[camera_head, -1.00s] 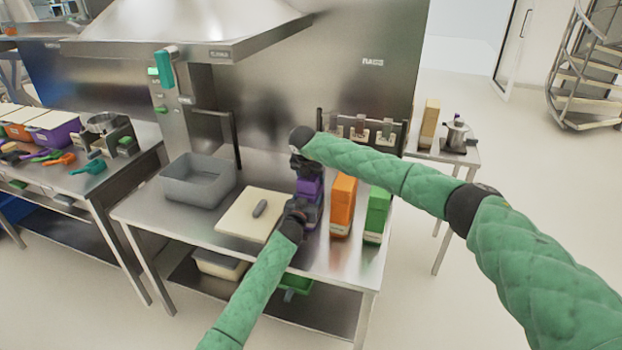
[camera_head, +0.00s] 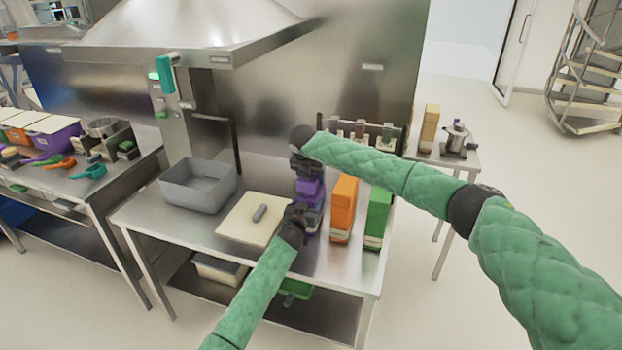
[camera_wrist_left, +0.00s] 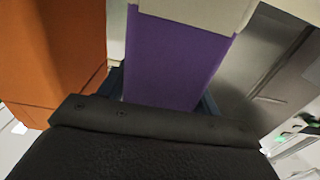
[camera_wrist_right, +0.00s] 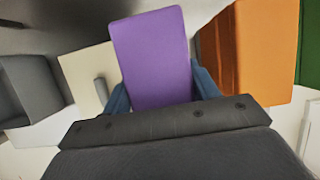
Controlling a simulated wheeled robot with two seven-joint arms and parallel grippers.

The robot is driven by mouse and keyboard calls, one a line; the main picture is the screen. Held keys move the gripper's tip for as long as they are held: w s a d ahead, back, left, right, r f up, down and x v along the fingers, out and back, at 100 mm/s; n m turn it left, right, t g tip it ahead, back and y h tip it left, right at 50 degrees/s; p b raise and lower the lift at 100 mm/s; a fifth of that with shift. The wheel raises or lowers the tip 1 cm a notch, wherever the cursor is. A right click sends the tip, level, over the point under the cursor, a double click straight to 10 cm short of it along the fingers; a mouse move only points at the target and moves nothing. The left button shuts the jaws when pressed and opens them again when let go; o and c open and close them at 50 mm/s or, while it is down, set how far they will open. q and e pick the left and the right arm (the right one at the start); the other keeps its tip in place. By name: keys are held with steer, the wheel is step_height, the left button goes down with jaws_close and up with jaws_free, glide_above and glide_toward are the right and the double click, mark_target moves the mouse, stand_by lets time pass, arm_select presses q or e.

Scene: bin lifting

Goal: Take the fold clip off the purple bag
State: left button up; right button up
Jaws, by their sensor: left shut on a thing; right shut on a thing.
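The purple bag (camera_head: 310,188) stands upright on the steel table, left of an orange bag, partly covered by both my grippers. My left gripper (camera_head: 302,212) is shut on its lower part; the left wrist view shows the purple face (camera_wrist_left: 175,60) with a pale band between the fingers. My right gripper (camera_head: 307,166) is at its top, shut on a smooth purple piece (camera_wrist_right: 155,60) that fills the space between the fingers in the right wrist view. I cannot make out a separate fold clip; it may be hidden or the same purple.
Orange bag (camera_head: 343,205) and green bag (camera_head: 377,215) stand close on the right. A cutting board (camera_head: 240,225) with a small grey object and a grey bin (camera_head: 190,192) lie to the left. A rack of jars (camera_head: 362,130) is behind. The table's front edge is clear.

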arm_select(q)
steer(key=shift+r, duration=0.15)
arm_select(e)
steer(key=shift+r, duration=1.9)
arm_select(q)
steer(key=o, duration=1.3)
steer(key=shift+o, duration=0.8)
